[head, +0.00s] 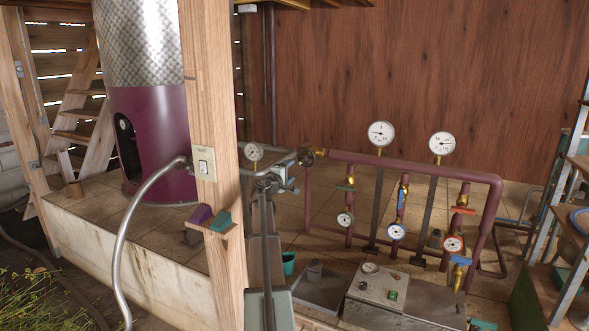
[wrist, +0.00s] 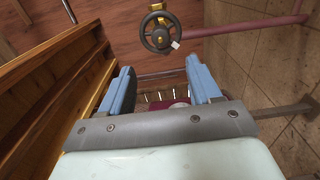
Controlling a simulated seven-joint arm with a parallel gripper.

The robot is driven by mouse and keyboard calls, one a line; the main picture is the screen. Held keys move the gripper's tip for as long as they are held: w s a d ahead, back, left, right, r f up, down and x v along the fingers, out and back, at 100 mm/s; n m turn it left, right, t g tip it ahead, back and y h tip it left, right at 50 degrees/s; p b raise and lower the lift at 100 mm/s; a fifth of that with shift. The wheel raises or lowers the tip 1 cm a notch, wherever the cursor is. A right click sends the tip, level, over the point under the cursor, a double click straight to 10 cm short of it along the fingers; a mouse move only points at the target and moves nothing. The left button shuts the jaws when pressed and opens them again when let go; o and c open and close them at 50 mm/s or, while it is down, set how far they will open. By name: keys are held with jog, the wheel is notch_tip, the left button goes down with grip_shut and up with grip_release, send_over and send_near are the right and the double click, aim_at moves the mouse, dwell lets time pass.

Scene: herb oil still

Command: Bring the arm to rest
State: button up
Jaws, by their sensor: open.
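My gripper (wrist: 163,82) is open in the wrist view, with its two blue fingers apart and nothing held between them. A dark round handwheel (wrist: 160,33) with a brass stem and a small white tag shows ahead of the fingertips, apart from them. In the head view my gripper (head: 294,177) is near the left end of the purple pipe frame, close to the dark handwheel (head: 307,157). My arm partly hides its own hand there, so the finger gap is hard to see.
A wooden post (head: 212,120) with a switch stands left of my arm. A purple still (head: 155,150) is behind it. Gauges and valves line the pipe frame (head: 400,168) to the right. A control box (head: 380,287) sits low in front. Wooden boards (wrist: 50,85) are close at left in the wrist view.

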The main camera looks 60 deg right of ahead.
jog(key=shift+a, duration=0.6)
